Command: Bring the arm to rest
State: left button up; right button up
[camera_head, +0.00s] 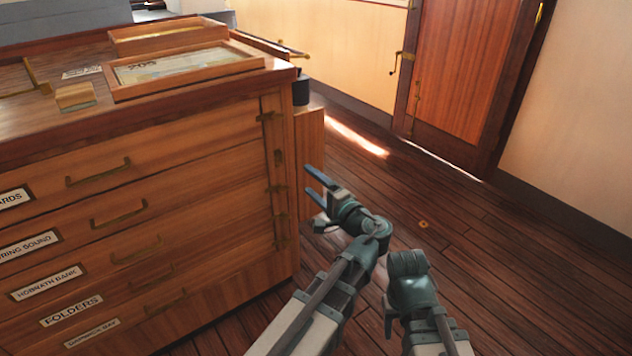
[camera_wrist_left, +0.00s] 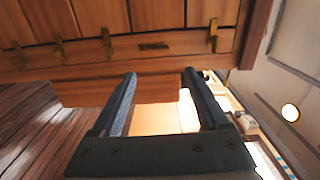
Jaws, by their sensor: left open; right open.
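My left gripper (camera_head: 314,182) is beside the right front corner of the wooden chart cabinet. Its two dark fingers are apart with nothing between them. In the left wrist view the open left gripper (camera_wrist_left: 160,76) shows empty fingers, with the cabinet's wood and brass fittings beyond. Whether it touches the cabinet cannot be told. My left arm (camera_head: 325,305) reaches up from the bottom of the head view. My right arm (camera_head: 412,290) is beside it, bent at a rounded joint; its gripper does not show.
The wooden cabinet (camera_head: 180,140) with labelled drawers and brass handles fills the left. A framed chart (camera_head: 185,68) and a small wooden block (camera_head: 75,97) are on its top. A wooden door (camera_head: 465,65) stands at the back. The plank floor (camera_head: 500,260) on the right is largely clear.

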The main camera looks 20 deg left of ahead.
pick_arm(q)
jog(key=s+a+f+n+g+h, duration=0.1)
jog(key=s+f+n+g+h, duration=0.3)
jog(key=f, duration=0.5)
jog(key=s+a+f+n+g+h, duration=0.2)
jog(key=s+f+g+h, duration=0.3)
jog(key=f, duration=0.5)
jog(key=s+d+f+m+g+h+p, duration=0.1)
jog(key=s+d+h, duration=0.1)
jog(key=s+d, duration=0.5)
jog(key=s+d+m+g+h+p, duration=0.15)
jog(key=s+d, duration=0.25)
jog(key=d, duration=0.6)
notch_tip(320, 180, up, 38)
jog(key=p, duration=3.7)
jog(key=shift+d+h, duration=0.35)
jog(key=shift+f+t, duration=0.15)
jog(key=shift+t, duration=0.1)
